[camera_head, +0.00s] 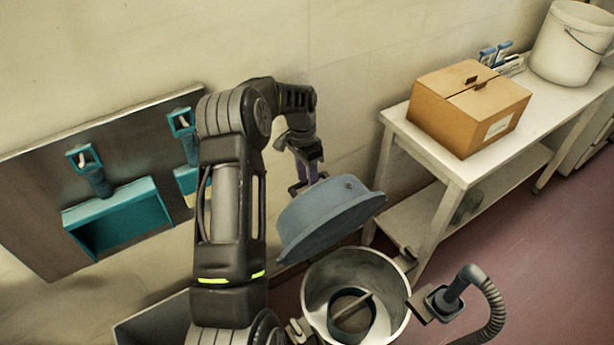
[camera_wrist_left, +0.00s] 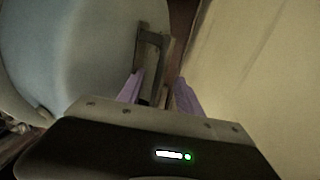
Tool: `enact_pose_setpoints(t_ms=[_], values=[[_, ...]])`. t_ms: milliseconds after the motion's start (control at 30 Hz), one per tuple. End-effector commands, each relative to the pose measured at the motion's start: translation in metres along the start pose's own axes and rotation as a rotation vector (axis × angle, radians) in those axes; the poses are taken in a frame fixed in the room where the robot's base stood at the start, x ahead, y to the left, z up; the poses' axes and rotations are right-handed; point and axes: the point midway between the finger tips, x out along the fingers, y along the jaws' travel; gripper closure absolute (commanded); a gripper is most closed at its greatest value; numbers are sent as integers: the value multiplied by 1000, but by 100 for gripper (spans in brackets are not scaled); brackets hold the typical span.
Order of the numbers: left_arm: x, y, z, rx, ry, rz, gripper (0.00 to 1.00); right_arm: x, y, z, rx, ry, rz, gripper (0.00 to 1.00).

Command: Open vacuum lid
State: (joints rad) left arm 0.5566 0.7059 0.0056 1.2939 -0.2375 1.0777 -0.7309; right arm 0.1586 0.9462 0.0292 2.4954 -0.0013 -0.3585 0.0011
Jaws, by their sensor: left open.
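The blue-grey vacuum lid (camera_head: 330,215) is tilted up above the metal vacuum drum (camera_head: 394,318), whose open top shows a dark round part inside. My left gripper (camera_head: 310,182) is at the lid's upper back edge in the head view. In the left wrist view the lid (camera_wrist_left: 75,50) fills the upper left. My left gripper (camera_wrist_left: 158,92) is open there, its two purple fingers apart. A metal latch bracket (camera_wrist_left: 152,42) stands beside the lid, just beyond and partly between the fingertips; contact cannot be told. My right gripper is not in view.
A hose with a dark end fitting (camera_head: 440,303) is right of the drum. A white table (camera_head: 450,165) with a cardboard box (camera_head: 468,112) and a white bucket (camera_head: 573,42) stands at the back right. A wall panel (camera_head: 140,150) with teal dustpans is at left. Red floor is clear at right.

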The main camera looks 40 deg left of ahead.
Motion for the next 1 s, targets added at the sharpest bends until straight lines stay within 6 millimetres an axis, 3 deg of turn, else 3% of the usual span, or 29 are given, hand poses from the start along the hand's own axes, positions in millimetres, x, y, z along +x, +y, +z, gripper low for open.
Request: enact_pose_setpoints(t_ms=[267,700,1000], values=[[-6,-2,0,0,2,-5,58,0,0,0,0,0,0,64],[-68,0,-1,1,2,-4,58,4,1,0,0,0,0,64],[-79,0,-1,1,0,-2,58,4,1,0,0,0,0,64]])
